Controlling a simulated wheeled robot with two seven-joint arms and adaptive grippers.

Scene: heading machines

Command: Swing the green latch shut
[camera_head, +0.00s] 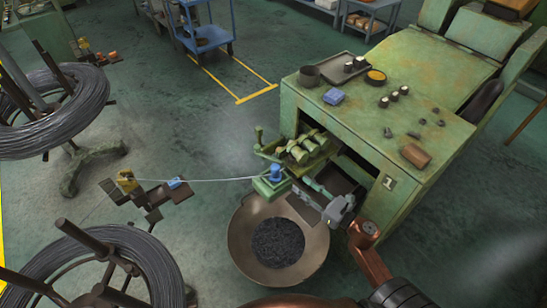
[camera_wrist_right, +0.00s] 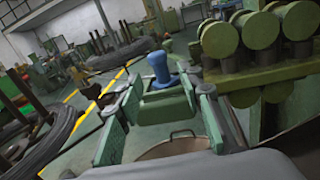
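A small green block with a blue knob (camera_head: 275,171) sits at the front of the green machine, where a thin wire ends; it also shows in the right wrist view (camera_wrist_right: 160,68). An upright green lever (camera_head: 258,136) stands left of the rollers. I cannot tell for certain which of these is the latch. My right gripper (camera_head: 306,192) is just right of the block. In the right wrist view its green-padded fingers are apart, with the block ahead between them and no held object visible. Contact with the block cannot be told. My left gripper is out of view.
Green rollers (camera_head: 305,146) sit close above the right gripper. A round bowl (camera_head: 240,240) of dark pieces stands below it. The machine top (camera_head: 350,112) carries a tray, small cups and loose parts. Wire coils (camera_head: 150,262) stand at the left.

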